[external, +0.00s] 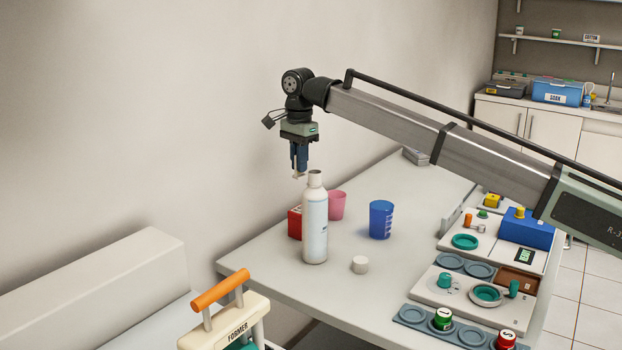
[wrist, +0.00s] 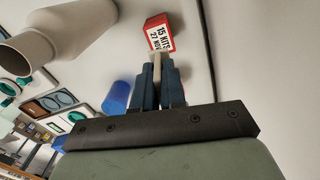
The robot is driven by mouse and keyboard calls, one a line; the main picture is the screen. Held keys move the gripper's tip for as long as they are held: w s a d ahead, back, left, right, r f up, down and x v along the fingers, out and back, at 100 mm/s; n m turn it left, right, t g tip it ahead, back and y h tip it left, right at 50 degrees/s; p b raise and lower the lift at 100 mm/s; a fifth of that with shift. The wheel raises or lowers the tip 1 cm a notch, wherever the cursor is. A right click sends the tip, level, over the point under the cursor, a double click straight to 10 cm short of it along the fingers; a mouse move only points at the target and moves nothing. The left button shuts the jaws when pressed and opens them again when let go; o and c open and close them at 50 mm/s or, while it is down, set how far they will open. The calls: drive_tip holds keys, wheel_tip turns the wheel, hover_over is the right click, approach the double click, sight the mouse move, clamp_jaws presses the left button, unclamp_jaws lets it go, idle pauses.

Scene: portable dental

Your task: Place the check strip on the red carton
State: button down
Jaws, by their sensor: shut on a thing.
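My gripper (external: 299,160) hangs above the table, pointing down, left of and above the white bottle's neck. In the wrist view my gripper (wrist: 157,85) is shut on a thin pale strip, the check strip (wrist: 157,66), held between the blue fingers with its end sticking out. The strip's pale tip (external: 298,176) also shows below the fingers in the external view. The red carton (external: 294,223) stands on the table below, partly hidden by the bottle. In the wrist view the red carton (wrist: 158,21) lies just beyond the strip's end; the strip appears apart from it.
The tall white bottle (external: 315,225) stands open in front of the carton. A pink cup (external: 337,204), a blue cup (external: 381,221) and a white cap (external: 360,265) are nearby. Trays and devices fill the table's right side. The wall is close behind the carton.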

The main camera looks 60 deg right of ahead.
drive_tip(key=shift+w+d+r+n, duration=0.2)
drive_tip(key=shift+w+r+n, duration=0.1)
drive_tip(key=shift+r, duration=0.3)
drive_tip(key=shift+s+f+n, duration=0.1)
drive_tip(key=shift+s+n, duration=0.25)
drive_tip(key=shift+n, duration=0.35)
drive_tip(key=shift+f, duration=0.15)
wheel_tip(320, 180, down, 10)
drive_tip(key=shift+r, duration=0.15)
drive_tip(key=c, duration=1.2)
unclamp_jaws()
wheel_tip(320, 180, up, 12)
drive_tip(key=shift+r, duration=0.1)
